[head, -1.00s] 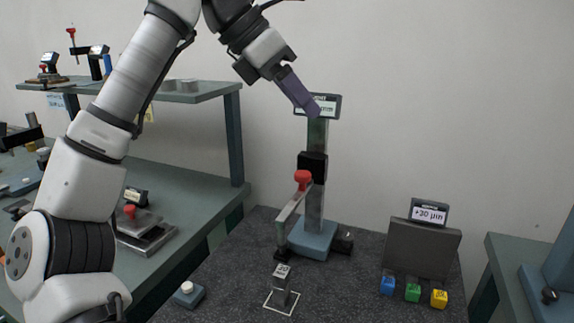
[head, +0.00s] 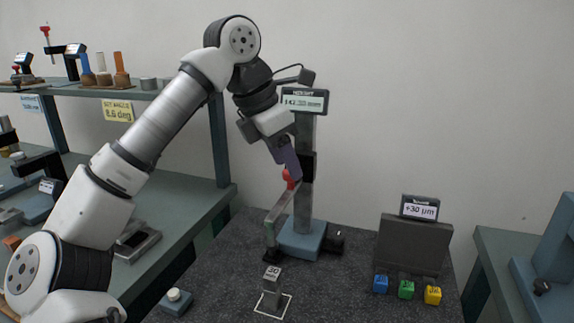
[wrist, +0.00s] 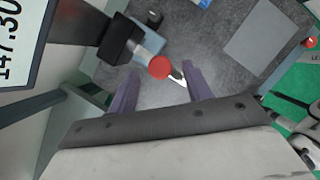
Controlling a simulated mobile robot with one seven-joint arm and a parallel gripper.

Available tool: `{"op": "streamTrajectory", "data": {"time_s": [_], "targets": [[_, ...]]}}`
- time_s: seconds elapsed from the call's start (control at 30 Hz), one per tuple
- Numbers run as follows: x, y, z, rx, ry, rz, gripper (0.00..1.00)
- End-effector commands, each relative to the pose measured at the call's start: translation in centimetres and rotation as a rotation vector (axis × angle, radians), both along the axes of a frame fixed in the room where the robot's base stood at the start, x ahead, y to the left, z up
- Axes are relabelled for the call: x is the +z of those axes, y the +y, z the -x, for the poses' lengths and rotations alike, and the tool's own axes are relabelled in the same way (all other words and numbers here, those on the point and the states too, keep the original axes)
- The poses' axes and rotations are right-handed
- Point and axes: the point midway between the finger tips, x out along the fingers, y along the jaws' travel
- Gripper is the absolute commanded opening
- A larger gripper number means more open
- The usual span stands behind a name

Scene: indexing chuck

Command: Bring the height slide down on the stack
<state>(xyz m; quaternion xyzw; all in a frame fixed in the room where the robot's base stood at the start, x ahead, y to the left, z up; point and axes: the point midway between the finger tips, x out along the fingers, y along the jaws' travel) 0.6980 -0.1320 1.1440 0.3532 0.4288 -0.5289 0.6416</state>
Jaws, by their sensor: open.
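The height gauge column (head: 303,190) stands on a blue base (head: 302,240) on the dark granite plate. Its black slide (head: 308,167) sits partway up, with a red knob (head: 291,178) and a bent arm (head: 281,209) reaching down over the plate. The display (head: 303,101) on top reads about 147 mm. The stack (head: 272,285) is a grey block marked 30 inside a white square, below and left of the slide. My gripper (head: 290,172) is at the red knob. In the wrist view the knob (wrist: 159,67) lies between the open purple fingers (wrist: 157,88); contact cannot be told.
A grey block (head: 413,245) with a "+30 µm" display stands at right, with blue, green and yellow cubes (head: 406,289) before it. A small blue box with a white button (head: 174,300) lies at front left. Benches (head: 165,215) flank the plate.

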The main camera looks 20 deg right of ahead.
Motion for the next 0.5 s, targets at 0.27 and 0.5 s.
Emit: {"op": "streamTrajectory", "data": {"time_s": [0.27, 0.5], "targets": [[-1.6, -0.7, -0.1, 0.001, 0.0, 0.0, 0.5], [-1.6, -0.7, -0.1, 0.001, 0.0, 0.0, 0.47]]}}
